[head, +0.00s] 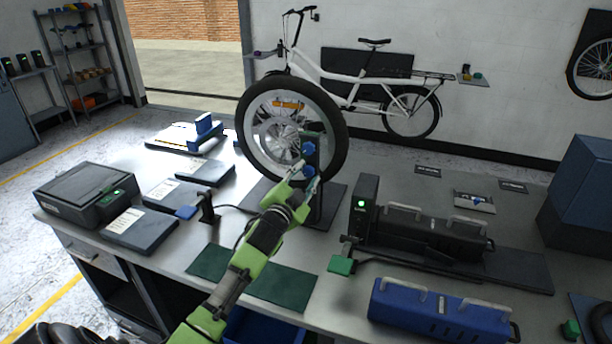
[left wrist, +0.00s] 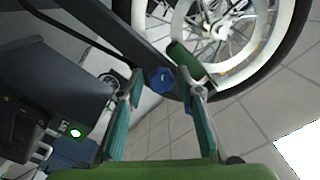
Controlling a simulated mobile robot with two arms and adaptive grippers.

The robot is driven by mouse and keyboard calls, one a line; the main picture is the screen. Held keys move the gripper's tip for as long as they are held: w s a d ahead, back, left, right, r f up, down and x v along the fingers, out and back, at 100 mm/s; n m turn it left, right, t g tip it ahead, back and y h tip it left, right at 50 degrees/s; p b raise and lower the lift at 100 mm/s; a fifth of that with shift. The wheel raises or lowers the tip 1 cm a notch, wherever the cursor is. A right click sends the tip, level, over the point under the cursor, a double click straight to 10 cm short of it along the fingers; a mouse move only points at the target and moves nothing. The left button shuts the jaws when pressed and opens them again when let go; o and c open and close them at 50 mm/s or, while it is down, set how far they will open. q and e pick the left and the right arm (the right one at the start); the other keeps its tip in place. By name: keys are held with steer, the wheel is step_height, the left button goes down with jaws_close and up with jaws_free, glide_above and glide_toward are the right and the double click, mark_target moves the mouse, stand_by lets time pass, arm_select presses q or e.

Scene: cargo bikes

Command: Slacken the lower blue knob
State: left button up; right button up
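A spoked wheel with a black tyre (head: 340,150) stands upright on the bench in a dark stand. The stand's post carries two blue knobs, an upper one (head: 309,148) and a lower one (head: 309,171). My left gripper (head: 304,182) is at the lower knob, its fingers pointing toward the post. In the left wrist view, a blue knob (left wrist: 160,79) sits between the open fingertips (left wrist: 163,86), with gaps visible on both sides. Another blue part (left wrist: 188,104) shows partly hidden by the right-hand finger. My right gripper is not in view.
A black device with a green light (head: 362,204) stands right of the stand, with a blue handled case (head: 440,312) in front. A green mat (head: 285,288) lies under my left arm. Grey trays and a black box (head: 88,192) are at left. A bike hangs behind.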

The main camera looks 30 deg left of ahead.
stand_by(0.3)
arm_select(q)
steer(key=v, duration=1.2)
steer(key=shift+s, duration=0.1)
stand_by(0.3)
